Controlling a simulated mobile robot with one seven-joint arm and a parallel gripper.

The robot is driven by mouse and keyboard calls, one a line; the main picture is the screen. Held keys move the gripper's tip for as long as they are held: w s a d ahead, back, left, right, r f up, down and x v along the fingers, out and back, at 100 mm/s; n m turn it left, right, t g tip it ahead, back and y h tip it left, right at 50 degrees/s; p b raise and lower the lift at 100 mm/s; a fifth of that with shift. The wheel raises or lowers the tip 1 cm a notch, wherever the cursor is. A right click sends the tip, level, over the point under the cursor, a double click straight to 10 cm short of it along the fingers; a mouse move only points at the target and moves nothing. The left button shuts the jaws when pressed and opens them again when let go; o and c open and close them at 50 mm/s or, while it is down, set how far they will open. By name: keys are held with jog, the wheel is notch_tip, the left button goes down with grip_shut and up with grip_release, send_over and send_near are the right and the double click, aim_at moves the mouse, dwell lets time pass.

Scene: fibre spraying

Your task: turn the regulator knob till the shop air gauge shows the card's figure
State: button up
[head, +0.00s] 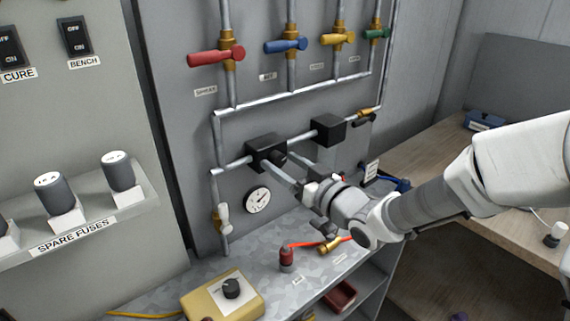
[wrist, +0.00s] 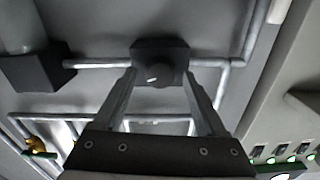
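The regulator is a black block (head: 262,148) on the wall pipe, with a round black knob (head: 278,157) facing out. In the wrist view the knob (wrist: 158,77) carries a short white mark and sits between my fingertips. My gripper (head: 284,166) is open, its two long fingers reaching to either side of the knob. I cannot tell whether the fingertips touch it. The round white gauge (head: 257,199) is below the regulator; its dark needle is too small to read.
Above are red (head: 215,57), blue (head: 285,46), yellow (head: 337,39) and green (head: 376,34) valve handles. Another black block (head: 328,129) is right of the regulator. A metal bench (head: 170,297) below bears a yellow box (head: 222,297) with a dial and a red-capped fitting (head: 287,259).

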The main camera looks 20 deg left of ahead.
grip_shut()
jog(key=shift+f+b, duration=0.1)
jog(key=shift+b, duration=0.35)
jog(key=n+b, duration=0.2)
jog(key=b, duration=0.1)
jog(key=shift+f+n, duration=0.15)
jog(key=shift+n, duration=0.25)
jog(key=n+b, duration=0.3)
jog(key=b, duration=0.1)
jog(key=shift+n+b, duration=0.3)
jog(key=shift+n, duration=0.1)
jog(key=shift+r, duration=0.25)
grip_release()
